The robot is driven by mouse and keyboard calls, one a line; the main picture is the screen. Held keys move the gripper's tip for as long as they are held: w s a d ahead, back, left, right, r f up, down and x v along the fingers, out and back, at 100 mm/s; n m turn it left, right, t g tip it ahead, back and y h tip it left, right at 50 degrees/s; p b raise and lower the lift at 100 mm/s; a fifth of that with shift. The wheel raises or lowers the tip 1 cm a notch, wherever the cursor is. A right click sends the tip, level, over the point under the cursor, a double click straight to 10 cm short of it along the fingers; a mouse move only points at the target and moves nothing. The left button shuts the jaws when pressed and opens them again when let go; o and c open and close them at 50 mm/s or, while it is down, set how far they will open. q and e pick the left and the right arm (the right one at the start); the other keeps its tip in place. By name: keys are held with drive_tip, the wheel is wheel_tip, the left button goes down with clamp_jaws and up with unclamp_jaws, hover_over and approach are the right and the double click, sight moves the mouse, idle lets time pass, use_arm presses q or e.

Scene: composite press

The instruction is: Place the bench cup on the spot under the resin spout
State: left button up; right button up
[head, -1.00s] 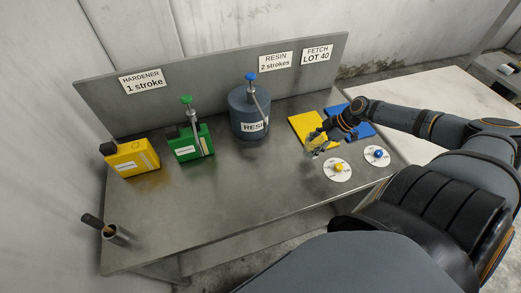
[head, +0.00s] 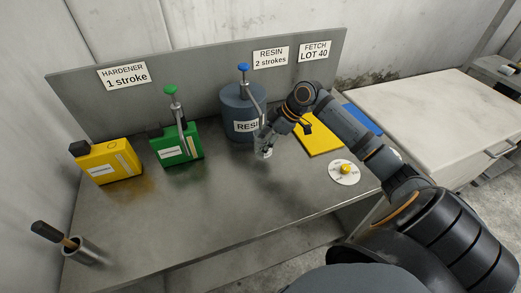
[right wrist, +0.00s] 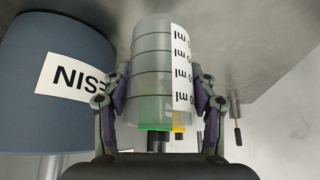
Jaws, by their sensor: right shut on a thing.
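The bench cup (right wrist: 152,75) is translucent with ring lines and a white ml label. My right gripper (head: 265,146) is shut on the cup, with a finger on each side of it in the right wrist view (right wrist: 160,100). In the head view the cup (head: 264,152) is small and partly hidden by the gripper. It is just in front of the grey resin drum (head: 238,110), close to the spout (head: 257,103) on its blue-topped pump. I cannot tell whether the cup touches the bench. The spot under the spout is hidden. My left gripper is not in view.
A green can (head: 178,146) with a pump and a yellow can (head: 108,162) stand to the left. A metal holder (head: 86,252) stands at front left. The bench (head: 190,210) is clear in front.

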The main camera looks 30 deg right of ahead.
drive_tip(key=shift+w+a, duration=0.2)
drive_tip(key=shift+a, duration=0.15)
drive_tip(key=shift+f+p, duration=0.45)
drive_tip(key=shift+f, duration=1.35)
drive_tip(key=shift+f, duration=0.1)
drive_tip(key=o, duration=1.1)
